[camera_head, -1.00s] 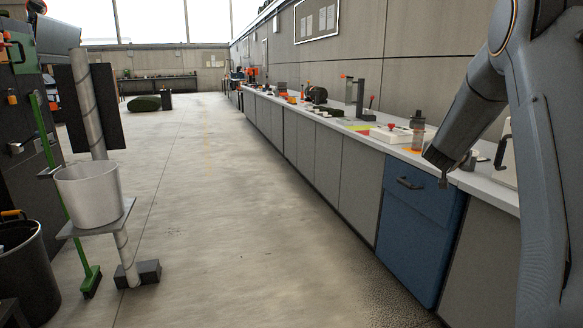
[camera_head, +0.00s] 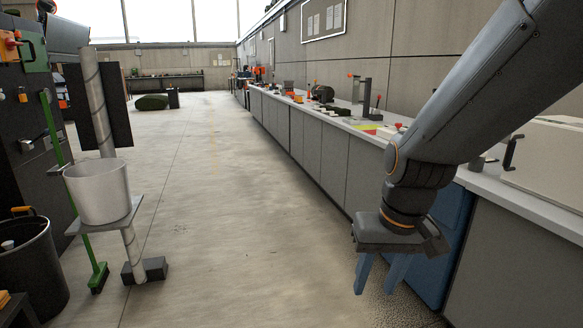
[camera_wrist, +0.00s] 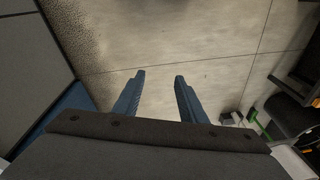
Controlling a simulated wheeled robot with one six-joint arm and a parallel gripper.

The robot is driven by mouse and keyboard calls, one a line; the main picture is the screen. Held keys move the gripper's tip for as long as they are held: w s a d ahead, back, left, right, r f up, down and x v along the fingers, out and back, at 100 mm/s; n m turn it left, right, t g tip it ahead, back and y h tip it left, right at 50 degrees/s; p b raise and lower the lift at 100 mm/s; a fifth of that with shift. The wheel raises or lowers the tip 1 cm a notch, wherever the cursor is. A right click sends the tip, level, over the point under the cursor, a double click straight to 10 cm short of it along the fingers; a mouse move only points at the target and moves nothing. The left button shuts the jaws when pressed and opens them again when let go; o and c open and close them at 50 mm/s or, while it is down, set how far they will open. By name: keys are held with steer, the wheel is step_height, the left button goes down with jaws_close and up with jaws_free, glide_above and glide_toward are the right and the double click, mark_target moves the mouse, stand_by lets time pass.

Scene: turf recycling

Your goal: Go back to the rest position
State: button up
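My gripper (camera_head: 380,276) hangs in front of the blue cabinet on the right in the head view, its two blue fingers pointing down. The fingers stand apart with nothing between them. In the wrist view my gripper (camera_wrist: 159,76) shows bare concrete floor between and beyond its fingers. My arm comes in from the upper right and hides part of the counter and the blue cabinet (camera_head: 450,225).
A long counter (camera_head: 520,205) with tools runs along the right wall. At the left stand a white bucket (camera_head: 98,192) on a stand, a black bin (camera_head: 30,268), a green broom (camera_head: 72,190) and a dark cabinet. The floor (camera_head: 225,200) between is clear.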

steer(key=s+g, duration=0.2)
steer(key=s, duration=0.6)
steer(key=d+r+p, duration=0.3)
steer(key=r+p, duration=0.2)
steer(key=p, duration=0.7)
steer(key=shift+s+d+r+h, duration=0.2)
steer(key=shift+d+r+h, duration=0.05)
steer(key=shift+d+h, duration=0.15)
